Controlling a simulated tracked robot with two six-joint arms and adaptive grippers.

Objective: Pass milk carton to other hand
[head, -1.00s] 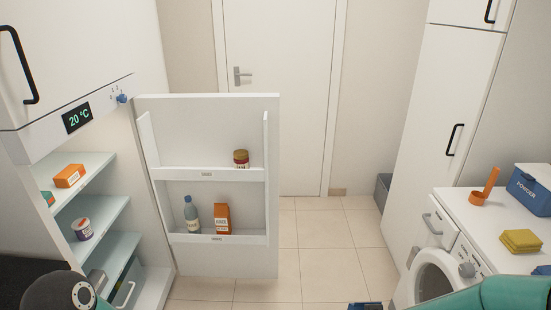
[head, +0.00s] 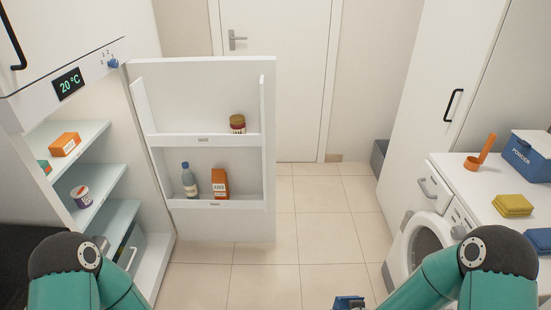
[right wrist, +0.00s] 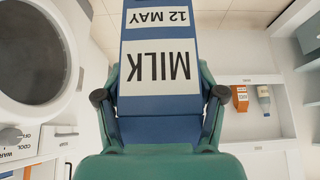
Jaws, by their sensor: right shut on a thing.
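The milk carton (right wrist: 158,62) fills the middle of the right wrist view. It is blue with white labels reading MILK and 12 MAY, upside down in that picture. My right gripper (right wrist: 160,97) is shut on it, with one finger at each side. In the head view, a small blue piece at the bottom edge looks like part of the carton (head: 348,302); the rest is cut off. My left arm shows at the lower left of the head view, but its gripper is below the frame.
An open fridge with shelves (head: 92,195) stands at left, its door (head: 200,100) holding a jar, a bottle and an orange carton. A washing machine (head: 420,245) stands at right, with a powder box (head: 530,160) and yellow sponges (head: 512,205) on top. Tiled floor (head: 320,215) between is clear.

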